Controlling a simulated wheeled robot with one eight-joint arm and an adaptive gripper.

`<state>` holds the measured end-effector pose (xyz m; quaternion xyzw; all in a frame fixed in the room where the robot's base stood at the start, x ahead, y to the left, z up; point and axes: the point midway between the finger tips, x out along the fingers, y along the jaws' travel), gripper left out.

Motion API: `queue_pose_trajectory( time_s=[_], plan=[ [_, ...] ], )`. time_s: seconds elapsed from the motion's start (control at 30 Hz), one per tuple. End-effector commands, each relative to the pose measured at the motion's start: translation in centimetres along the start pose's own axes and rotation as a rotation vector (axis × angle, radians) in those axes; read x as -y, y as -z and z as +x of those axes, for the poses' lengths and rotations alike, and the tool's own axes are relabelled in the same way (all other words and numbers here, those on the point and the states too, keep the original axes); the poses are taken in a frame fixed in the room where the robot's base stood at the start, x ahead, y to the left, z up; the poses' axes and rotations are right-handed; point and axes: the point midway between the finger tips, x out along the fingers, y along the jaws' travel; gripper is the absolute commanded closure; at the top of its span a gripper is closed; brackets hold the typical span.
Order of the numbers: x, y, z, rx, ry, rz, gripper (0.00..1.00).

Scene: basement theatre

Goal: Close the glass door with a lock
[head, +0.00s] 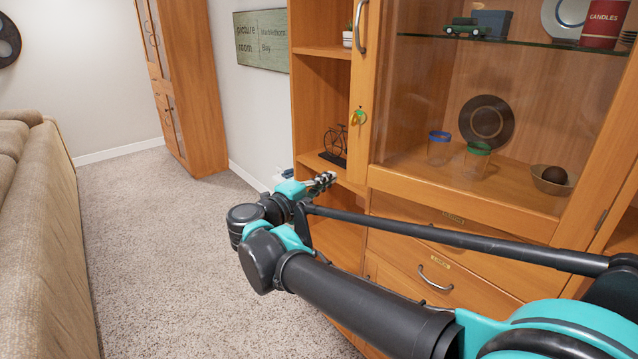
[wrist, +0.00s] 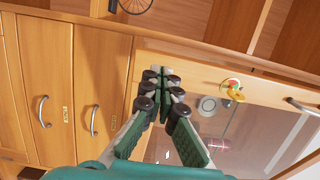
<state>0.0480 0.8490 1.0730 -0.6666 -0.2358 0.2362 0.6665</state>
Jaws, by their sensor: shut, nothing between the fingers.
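The glass door is a wooden frame (head: 465,208) around a clear pane, on the tall cabinet at right. Its hinge side is at right and its curved metal handle (head: 361,27) is at left. A round yellow-green lock (head: 358,117) sits below the handle on the left stile. I cannot tell whether the door is flush or slightly ajar. My gripper (head: 323,180) is shut and empty, left of and below the lock, by the open shelves. In the wrist view my fingers (wrist: 160,82) are together, with the lock (wrist: 234,91) to their right, apart from them.
A small bicycle ornament (head: 335,143) stands on an open shelf close to my gripper. Cups, a bowl and a dark plate (head: 487,121) are behind the glass. Drawers (head: 435,270) are below. A beige sofa (head: 40,230) is at left, with clear carpet (head: 160,250) between.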

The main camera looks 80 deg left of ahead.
Motion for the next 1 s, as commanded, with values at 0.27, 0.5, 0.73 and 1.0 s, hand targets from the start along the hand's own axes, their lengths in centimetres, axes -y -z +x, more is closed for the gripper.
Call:
queue_pose_trajectory(
  time_s=[0.27,0.5,0.73,1.0],
  plan=[
    [0.0,0.1,5.6,-0.003,0.0,0.0,1.0],
    [0.1,0.1,8.6,-0.002,0.0,0.0,1.0],
    [0.1,0.1,9.3,-0.002,0.001,0.0,1.0],
    [0.1,0.1,9.4,-0.003,0.0,0.0,1.0]
  ],
)
